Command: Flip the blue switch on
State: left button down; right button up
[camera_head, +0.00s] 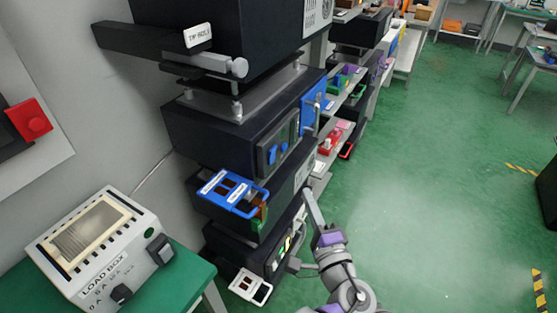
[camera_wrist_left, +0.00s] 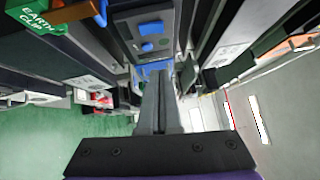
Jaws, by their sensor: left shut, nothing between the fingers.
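The blue switch (camera_head: 272,155) is on a grey panel (camera_head: 264,169) on the front of a dark cabinet in the head view. A second small blue part sits beside it. In the left wrist view a blue part (camera_wrist_left: 150,28) shows on the grey panel (camera_wrist_left: 125,30), with a smaller blue part below it. I cannot tell the switch's on or off position. My left gripper (camera_head: 307,192) is shut and empty, in front of the cabinets, below and right of the panel. Its closed fingers (camera_wrist_left: 161,76) point toward the panel's lower end, apparently apart from it.
A blue frame (camera_head: 235,190) juts out below the panel. A blue plate (camera_head: 313,103) is right of it. A load box (camera_head: 95,250) stands on a green table (camera_head: 186,280) at the left. The green floor (camera_head: 430,200) at the right is largely clear.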

pick_arm(q)
send_near(276, 150)
jog(key=w+d, duration=0.2)
jog(key=w, duration=0.2)
jog(key=shift+w+a+r+p, duration=0.15)
jog(key=shift+w+a, duration=0.2)
jog(key=shift+a, duration=0.2)
jog(key=shift+w+a+f+p, duration=0.1)
jog(key=shift+w+a, duration=0.2)
jog(key=shift+a, duration=0.25)
jog(key=shift+w+a+r+p, duration=0.15)
jog(key=shift+w+a, duration=0.2)
jog(key=shift+a, duration=0.2)
jog(key=shift+w+a+r+p, duration=0.1)
jog(key=shift+a+r+p, duration=0.1)
jog(key=shift+a+p, duration=0.1)
jog(key=shift+f, duration=0.1)
jog(key=shift+d, duration=0.1)
